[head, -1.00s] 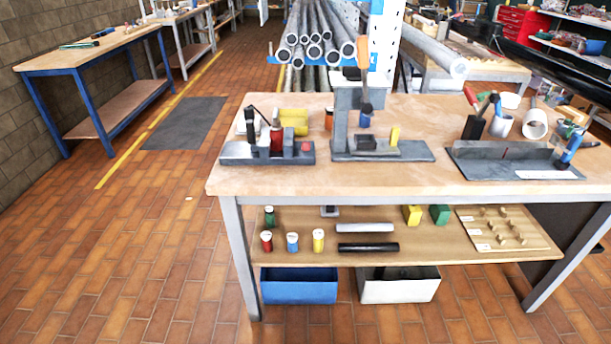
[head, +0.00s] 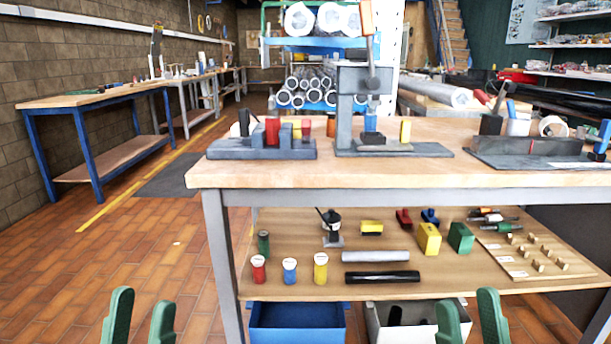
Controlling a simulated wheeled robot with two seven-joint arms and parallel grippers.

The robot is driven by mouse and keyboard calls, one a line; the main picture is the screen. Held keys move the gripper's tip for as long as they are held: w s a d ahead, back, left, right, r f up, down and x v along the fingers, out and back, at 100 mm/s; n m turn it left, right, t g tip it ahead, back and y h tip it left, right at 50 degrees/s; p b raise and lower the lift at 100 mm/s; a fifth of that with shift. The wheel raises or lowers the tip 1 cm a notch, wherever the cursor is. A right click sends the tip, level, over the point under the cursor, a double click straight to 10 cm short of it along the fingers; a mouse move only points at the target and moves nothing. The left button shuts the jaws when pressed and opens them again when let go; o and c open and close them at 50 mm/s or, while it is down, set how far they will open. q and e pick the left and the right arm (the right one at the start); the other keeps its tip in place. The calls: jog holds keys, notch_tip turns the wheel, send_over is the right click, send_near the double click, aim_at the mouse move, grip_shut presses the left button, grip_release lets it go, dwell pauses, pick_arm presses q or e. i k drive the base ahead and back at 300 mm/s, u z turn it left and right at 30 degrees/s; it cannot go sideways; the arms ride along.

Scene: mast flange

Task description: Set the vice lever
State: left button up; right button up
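A grey vice-like fixture (head: 230,150) stands at the left of the bench top. It has grey jaws, a red block (head: 272,131) among them and a short dark upright piece (head: 244,122) at its left, which may be its lever. A grey press (head: 350,105) with an orange-handled lever (head: 366,20) stands in the middle, the handle pointing up. My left gripper (head: 140,322) shows two green fingers at the bottom left, apart and empty. My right gripper (head: 470,322) shows two green fingers at the bottom right, also apart and empty. Both are away from the fixtures.
The wooden bench (head: 300,179) stands ahead; its lower shelf (head: 300,270) holds coloured canisters, blocks and two bars. A blue bin (head: 297,322) and a white bin (head: 375,320) sit below. A long grey fixture (head: 540,147) is at the right. Floor at the left is clear.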

aim_at(306, 123)
jog(key=z, duration=0.35)
jog(key=k, duration=0.35)
jog(key=u, duration=1.5)
jog(key=i, duration=1.1)
jog(key=z, duration=0.7)
